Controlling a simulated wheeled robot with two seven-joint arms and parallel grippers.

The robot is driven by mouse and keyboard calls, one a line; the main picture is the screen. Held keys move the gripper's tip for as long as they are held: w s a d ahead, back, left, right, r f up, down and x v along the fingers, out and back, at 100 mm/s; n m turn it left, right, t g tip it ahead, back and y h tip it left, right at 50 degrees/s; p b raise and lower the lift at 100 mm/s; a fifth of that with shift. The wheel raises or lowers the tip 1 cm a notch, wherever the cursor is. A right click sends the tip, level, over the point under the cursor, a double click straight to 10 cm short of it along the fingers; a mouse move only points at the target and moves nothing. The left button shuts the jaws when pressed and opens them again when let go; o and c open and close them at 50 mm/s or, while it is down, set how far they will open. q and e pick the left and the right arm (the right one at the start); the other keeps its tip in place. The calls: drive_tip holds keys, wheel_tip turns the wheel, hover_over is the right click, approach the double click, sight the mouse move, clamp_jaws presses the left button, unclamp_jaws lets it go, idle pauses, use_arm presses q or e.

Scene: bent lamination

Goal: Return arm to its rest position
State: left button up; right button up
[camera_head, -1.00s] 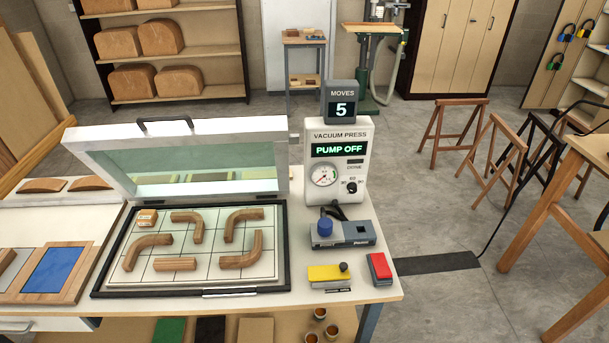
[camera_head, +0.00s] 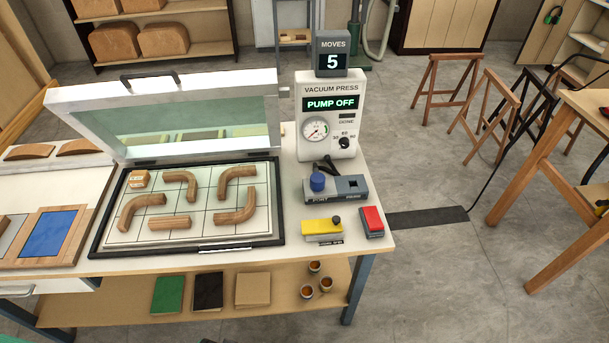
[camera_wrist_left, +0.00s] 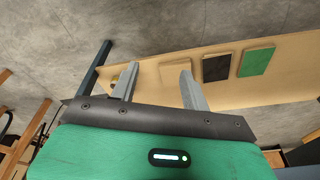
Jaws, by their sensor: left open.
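My left gripper (camera_wrist_left: 158,88) shows in the left wrist view with its two grey fingers apart and nothing between them. Beyond the fingers lies the bench's lower shelf (camera_wrist_left: 160,70). In the head view no gripper shows. The vacuum press (camera_head: 345,127) stands upright on the bench, its screen reading PUMP OFF and the counter above it reading 5. The press lid (camera_head: 66,97) is raised. Several bent wooden pieces and a small labelled block (camera_head: 139,179) lie on the gridded bed (camera_head: 200,234).
Green, black and tan boards and several small cups lie on the lower shelf.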

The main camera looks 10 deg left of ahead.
use_arm(q)
drive_tip(key=s+a+f+g, duration=0.1)
drive_tip(key=s+f, duration=0.4)
drive_tip(key=f, duration=0.4)
drive_tip(key=s+f, duration=0.4)
drive_tip(key=f, duration=0.5)
drive_tip(key=s+a+f, duration=0.2)
drive_tip(key=s+f, duration=0.6)
drive_tip(key=s, duration=0.4)
drive_tip(key=shift+a+g, duration=0.3)
drive_tip(key=shift+a, duration=0.1)
